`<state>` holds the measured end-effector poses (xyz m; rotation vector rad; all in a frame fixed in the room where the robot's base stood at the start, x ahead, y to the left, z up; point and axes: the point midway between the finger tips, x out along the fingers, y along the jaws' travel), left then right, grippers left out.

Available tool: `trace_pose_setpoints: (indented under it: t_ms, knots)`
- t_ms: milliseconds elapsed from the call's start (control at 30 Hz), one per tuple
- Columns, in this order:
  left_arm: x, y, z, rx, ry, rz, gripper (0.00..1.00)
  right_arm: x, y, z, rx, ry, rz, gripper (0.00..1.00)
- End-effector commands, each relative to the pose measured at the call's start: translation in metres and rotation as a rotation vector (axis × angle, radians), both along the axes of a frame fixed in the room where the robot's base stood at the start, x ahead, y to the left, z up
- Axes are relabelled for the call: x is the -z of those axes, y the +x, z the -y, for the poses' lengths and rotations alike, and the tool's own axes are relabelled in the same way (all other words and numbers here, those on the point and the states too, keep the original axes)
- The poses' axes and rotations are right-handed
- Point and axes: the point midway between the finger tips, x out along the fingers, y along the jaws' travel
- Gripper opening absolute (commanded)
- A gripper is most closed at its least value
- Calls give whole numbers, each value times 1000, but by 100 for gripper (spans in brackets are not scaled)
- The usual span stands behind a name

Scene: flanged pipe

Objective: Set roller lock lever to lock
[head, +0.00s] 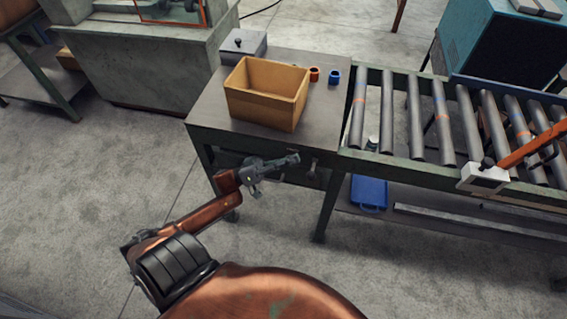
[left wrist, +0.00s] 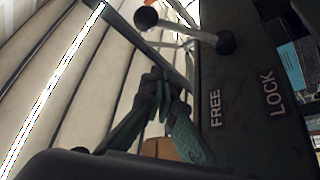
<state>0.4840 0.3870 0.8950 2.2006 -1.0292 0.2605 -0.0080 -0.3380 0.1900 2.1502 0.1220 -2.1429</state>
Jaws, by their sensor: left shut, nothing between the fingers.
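The roller lock lever (left wrist: 190,30) shows in the left wrist view. It has a dark ball knob at its left end and a round pivot on a dark plate (left wrist: 245,110) marked FREE and LOCK. The knob lies off to the left, on the FREE side of the plate. My left gripper (head: 293,159) is in front of the table's front edge in the head view. Its fingers also show in the left wrist view (left wrist: 160,85), shut and empty, below the lever and apart from the knob. I cannot make out the lever clearly in the head view. My right gripper is not in view.
A blue case (head: 369,192) lies on the lower shelf. The floor at front left is clear.

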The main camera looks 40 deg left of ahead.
Motion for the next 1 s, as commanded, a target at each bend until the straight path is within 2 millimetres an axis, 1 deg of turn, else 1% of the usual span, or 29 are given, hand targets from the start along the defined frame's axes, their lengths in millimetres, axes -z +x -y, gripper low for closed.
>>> trace_pose_setpoints:
  t_ms: [100,200,233,300,400,500,600,1000]
  knots:
    - [-12,17,16,1,-1,3,0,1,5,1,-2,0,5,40]
    - [-20,30,28,2,-2,4,0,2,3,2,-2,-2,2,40]
    - [-19,32,30,0,-2,1,0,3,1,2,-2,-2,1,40]
    - [-3,26,34,-1,-4,-5,0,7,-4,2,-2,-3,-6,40]
    - [6,22,39,-1,-2,-3,0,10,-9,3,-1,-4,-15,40]
    - [12,19,42,-1,-1,-3,0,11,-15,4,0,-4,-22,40]
    - [15,18,44,0,0,-2,0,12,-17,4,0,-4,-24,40]
    - [15,18,45,2,2,1,0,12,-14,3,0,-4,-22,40]
